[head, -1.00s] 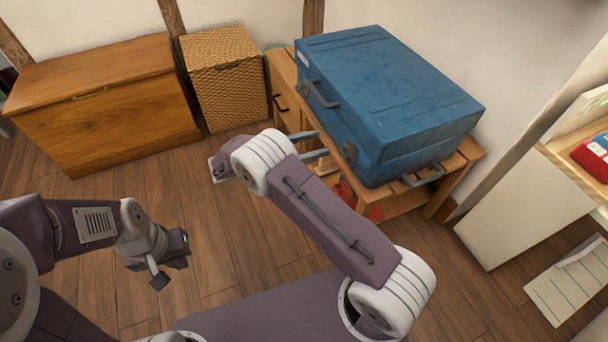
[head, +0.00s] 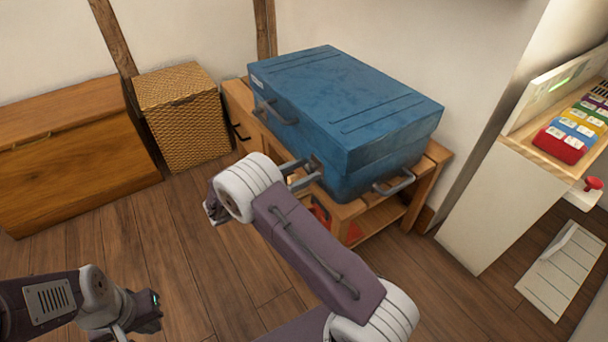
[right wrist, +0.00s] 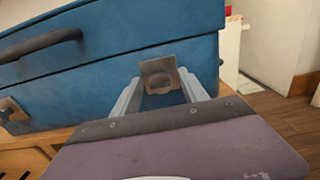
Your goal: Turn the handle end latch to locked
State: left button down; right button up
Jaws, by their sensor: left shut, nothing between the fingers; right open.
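A blue suitcase (head: 350,110) lies shut on a low wooden stand, with a dark handle (head: 277,112) on its front face and another handle (head: 393,183) on its right end. A metal latch (right wrist: 158,75) sits on the front face in the right wrist view. A second metal latch (right wrist: 13,114) shows at the left edge there. My right gripper (right wrist: 162,92) is open, its two pale fingers on either side of the first latch; contact cannot be told. In the head view, my right gripper (head: 300,174) is at the suitcase's front. My left gripper (head: 152,312) is shut and empty, low over the floor.
The wooden stand (head: 437,152) has a lower shelf with red items. A woven basket (head: 185,115) and a wooden chest (head: 75,160) stand to the left. A white cabinet (head: 480,205) with colourful blocks stands to the right. The floor before the stand is clear.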

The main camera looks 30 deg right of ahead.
grip_shut()
jog(key=m+p, duration=0.2)
jog(key=shift+r+m, duration=0.1)
jog(key=shift+m, duration=0.3)
jog(key=m+p, duration=0.1)
jog(key=m, duration=0.2)
jog(key=shift+s+m, duration=0.1)
jog(key=shift+m, duration=0.2)
jog(key=m, duration=0.5)
jog(key=shift+f, duration=0.2)
jog(key=m, duration=0.6)
jog(key=shift+f, duration=0.1)
jog(key=shift+m, duration=0.3)
